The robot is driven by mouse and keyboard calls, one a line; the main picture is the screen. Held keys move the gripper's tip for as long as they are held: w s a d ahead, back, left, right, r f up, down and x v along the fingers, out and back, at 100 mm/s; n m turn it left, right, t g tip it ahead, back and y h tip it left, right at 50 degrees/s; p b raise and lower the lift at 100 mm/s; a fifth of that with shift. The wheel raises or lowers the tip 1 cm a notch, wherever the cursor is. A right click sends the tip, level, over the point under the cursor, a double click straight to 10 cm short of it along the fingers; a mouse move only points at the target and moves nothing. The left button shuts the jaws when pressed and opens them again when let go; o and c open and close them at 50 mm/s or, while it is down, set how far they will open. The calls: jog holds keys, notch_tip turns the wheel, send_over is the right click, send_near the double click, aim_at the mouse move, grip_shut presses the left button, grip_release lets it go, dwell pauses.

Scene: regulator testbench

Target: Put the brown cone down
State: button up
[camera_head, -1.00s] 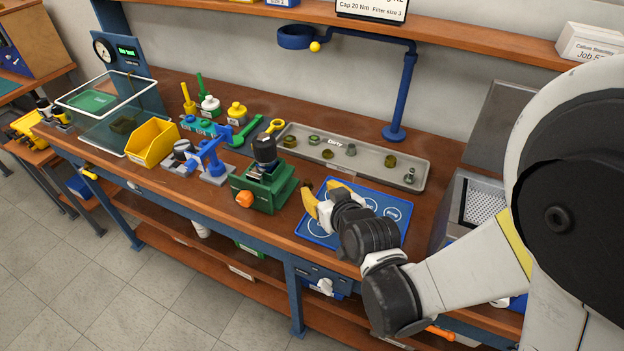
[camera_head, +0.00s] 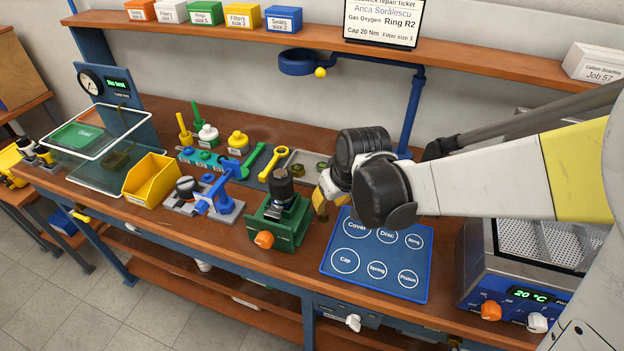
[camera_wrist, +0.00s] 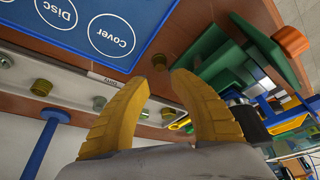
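The brown cone (camera_wrist: 160,60) is a small olive-brown piece just beyond my fingertips in the wrist view. It appears to be on the bare wooden bench between the blue mat and the green vise. In the head view the cone (camera_head: 322,211) shows as a small brown shape below the fingers. My gripper (camera_wrist: 161,84) has its two yellow fingers apart, with a gap on both sides of the cone. In the head view my gripper (camera_head: 325,196) points down, partly hidden behind its own wrist.
The blue mat (camera_head: 385,280) with labelled circles is right of the cone; the circles look empty. The green vise (camera_head: 281,225) holds a dark part on the left. A grey tray (camera_wrist: 72,80) with several small parts lies behind. A heated bath (camera_head: 512,275) stands far right.

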aim_at(325, 213)
jog(key=b+x, duration=0.3)
jog(key=x, duration=0.4)
jog(key=shift+s, duration=0.2)
grip_shut()
